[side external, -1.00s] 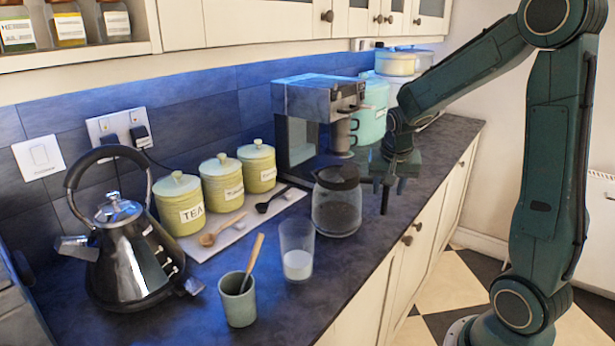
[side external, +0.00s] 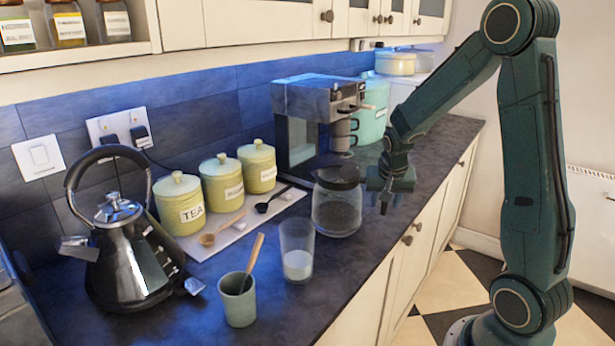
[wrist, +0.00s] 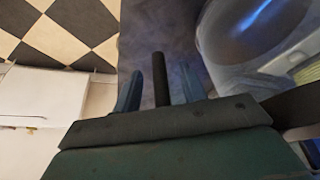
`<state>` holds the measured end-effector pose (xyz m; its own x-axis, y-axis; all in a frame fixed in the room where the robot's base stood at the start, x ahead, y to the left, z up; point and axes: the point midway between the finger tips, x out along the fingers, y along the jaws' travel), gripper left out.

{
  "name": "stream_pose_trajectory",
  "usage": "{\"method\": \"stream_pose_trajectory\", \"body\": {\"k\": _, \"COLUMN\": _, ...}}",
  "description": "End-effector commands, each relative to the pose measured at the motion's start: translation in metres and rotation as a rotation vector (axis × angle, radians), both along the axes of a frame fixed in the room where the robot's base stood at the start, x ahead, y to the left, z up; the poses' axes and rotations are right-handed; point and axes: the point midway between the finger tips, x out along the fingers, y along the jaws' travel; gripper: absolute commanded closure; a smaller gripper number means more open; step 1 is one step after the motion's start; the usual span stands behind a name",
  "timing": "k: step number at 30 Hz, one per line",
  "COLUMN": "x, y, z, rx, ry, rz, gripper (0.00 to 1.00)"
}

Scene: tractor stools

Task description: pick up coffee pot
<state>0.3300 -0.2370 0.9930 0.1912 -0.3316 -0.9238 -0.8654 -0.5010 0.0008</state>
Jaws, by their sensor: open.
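The coffee pot (side external: 337,208) is a clear glass jug with a black lid, upright on the dark worktop in front of the coffee machine. My gripper (side external: 385,203) is just right of the pot, low over the worktop near its front edge. In the wrist view my gripper (wrist: 160,88) has its two bluish fingers apart. A dark bar stands between them; I cannot tell whether it is the pot's handle. A large rounded shiny shape at the wrist view's upper right may be the pot. The pot's handle is not clear in the side view.
The coffee machine (side external: 310,122) stands behind the pot. A glass with white liquid (side external: 296,262), a cup with a wooden-handled utensil (side external: 238,303), several canisters (side external: 221,180) and a kettle (side external: 130,260) are to the left. Worktop right of my gripper is clear.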

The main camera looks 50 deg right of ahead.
Motion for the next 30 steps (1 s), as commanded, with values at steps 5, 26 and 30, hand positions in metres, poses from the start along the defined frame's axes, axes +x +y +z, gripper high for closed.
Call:
{"method": "stream_pose_trajectory", "body": {"k": 5, "x": -0.0001, "y": 0.0, "z": 0.0002, "rx": 0.0, "ry": 0.0, "rz": 0.0, "gripper": 0.58}}
{"method": "stream_pose_trajectory", "body": {"k": 26, "x": 0.0006, "y": -0.0003, "z": 0.0012, "rx": -0.002, "ry": -0.003, "rz": -0.001, "gripper": 1.0}}
{"method": "stream_pose_trajectory", "body": {"k": 30, "x": 0.0007, "y": -0.0004, "z": 0.0022, "rx": -0.002, "ry": -0.003, "rz": -0.001, "gripper": 1.0}}
